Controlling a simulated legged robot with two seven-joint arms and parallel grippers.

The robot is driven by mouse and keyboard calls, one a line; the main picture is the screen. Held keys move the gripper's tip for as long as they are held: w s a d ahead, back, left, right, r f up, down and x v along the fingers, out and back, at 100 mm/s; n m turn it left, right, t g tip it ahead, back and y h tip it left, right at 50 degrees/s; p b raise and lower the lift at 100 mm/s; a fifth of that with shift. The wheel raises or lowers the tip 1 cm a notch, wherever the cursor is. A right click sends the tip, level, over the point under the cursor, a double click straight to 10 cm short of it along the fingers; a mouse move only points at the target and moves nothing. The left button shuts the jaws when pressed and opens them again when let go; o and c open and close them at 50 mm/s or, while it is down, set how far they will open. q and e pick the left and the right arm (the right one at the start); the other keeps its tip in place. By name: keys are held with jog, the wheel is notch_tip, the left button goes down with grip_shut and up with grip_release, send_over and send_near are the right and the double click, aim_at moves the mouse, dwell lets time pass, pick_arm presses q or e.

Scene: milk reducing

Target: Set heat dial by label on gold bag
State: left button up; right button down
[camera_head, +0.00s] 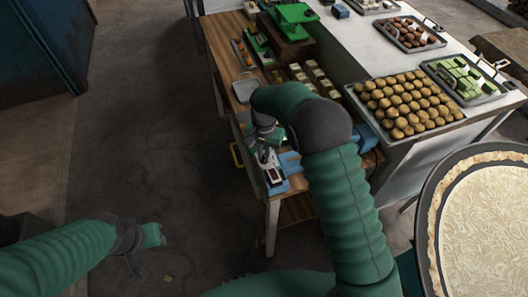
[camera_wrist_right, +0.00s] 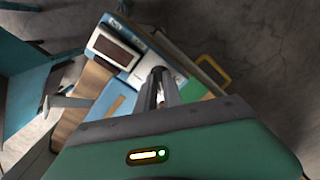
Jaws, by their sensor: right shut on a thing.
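A blue device (camera_head: 288,163) with a white panel and a dark display (camera_head: 273,174) sits at the near end of the wooden bench. In the right wrist view, the display (camera_wrist_right: 117,47) is at upper left of my fingers. My right gripper (camera_head: 264,152) is over the panel; its fingers (camera_wrist_right: 166,80) are close together at the white panel (camera_wrist_right: 150,64), shut on what seems to be the dial, which they hide. My left gripper (camera_head: 150,236) hangs low at left over the floor, away from the bench; its fingers are unclear. I cannot make out a gold bag.
The bench (camera_head: 222,60) holds a small grey tray (camera_head: 245,87) and several small items behind my right arm. A metal table at right carries a tray of round brown pieces (camera_head: 405,103) and green blocks (camera_head: 465,78). A large round pan (camera_head: 485,230) stands at lower right.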

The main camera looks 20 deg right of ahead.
jog(key=m, duration=0.2)
jog(key=m+p, duration=0.1)
jog(key=m, duration=0.3)
jog(key=shift+w+r+m+p, duration=0.1)
jog(key=shift+r+m+p, duration=0.15)
jog(key=shift+m+p, duration=0.05)
jog(key=m+p, duration=0.2)
jog(key=m, duration=0.4)
jog(key=m+p, duration=0.1)
jog(key=m, duration=0.2)
jog(key=shift+m, duration=0.4)
jog(key=shift+w+m+p, duration=0.1)
jog(key=shift+m+p, duration=0.3)
jog(key=shift+m, duration=1.1)
jog(key=c, duration=1.7)
grip_release()
jog(key=shift+o, duration=1.1)
jog(key=shift+a+f, duration=0.1)
jog(key=shift+f, duration=0.05)
notch_tip(320, 180, up, 17)
jog(key=b, duration=0.3)
